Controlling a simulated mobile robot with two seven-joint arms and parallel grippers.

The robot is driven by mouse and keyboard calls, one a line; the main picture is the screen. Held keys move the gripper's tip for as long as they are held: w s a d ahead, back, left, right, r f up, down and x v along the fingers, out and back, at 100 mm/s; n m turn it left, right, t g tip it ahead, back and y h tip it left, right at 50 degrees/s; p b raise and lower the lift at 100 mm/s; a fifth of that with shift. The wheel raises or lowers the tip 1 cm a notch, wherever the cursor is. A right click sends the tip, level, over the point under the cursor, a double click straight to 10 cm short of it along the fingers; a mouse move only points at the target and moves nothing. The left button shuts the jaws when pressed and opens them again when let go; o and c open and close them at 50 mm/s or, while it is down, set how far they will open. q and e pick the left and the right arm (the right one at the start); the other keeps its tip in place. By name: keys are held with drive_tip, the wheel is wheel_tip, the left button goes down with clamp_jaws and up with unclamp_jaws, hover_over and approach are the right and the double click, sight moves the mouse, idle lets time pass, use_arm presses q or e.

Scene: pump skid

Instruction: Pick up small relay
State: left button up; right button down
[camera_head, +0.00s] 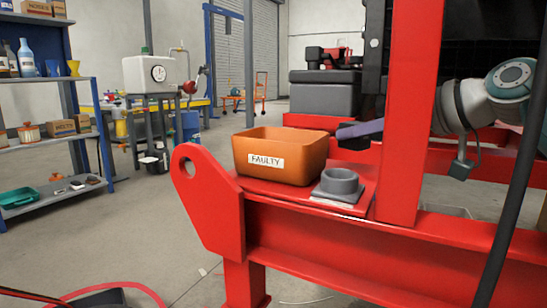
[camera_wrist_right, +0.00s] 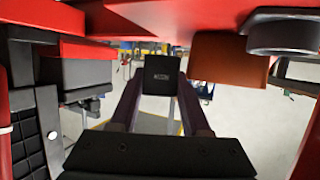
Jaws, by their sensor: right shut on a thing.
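The small relay (camera_wrist_right: 162,78) is a black block with a small pale label, and in the right wrist view it sits between the fingertips. My right gripper (camera_wrist_right: 162,88) is shut on it. An orange bin (camera_head: 279,158) labelled FAULTY stands on the red skid plate. It also shows in the right wrist view (camera_wrist_right: 229,58). My left gripper is not in view.
A grey round cup (camera_head: 339,184) stands right of the bin on the red skid (camera_head: 330,238). The red post (camera_head: 411,110) crosses in front of my right arm.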

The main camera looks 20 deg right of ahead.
sight(365, 149)
drive_tip(key=shift+w, duration=0.25)
drive_tip(key=shift+f+b, duration=0.35)
wheel_tip(365, 149, down, 3)
drive_tip(key=shift+b, duration=1.2)
drive_tip(key=shift+r, duration=0.15)
drive_tip(key=c, duration=0.8)
unclamp_jaws()
drive_tip(key=shift+f, duration=0.2)
drive_tip(key=shift+c, duration=0.2)
drive_tip(key=shift+o, duration=0.9)
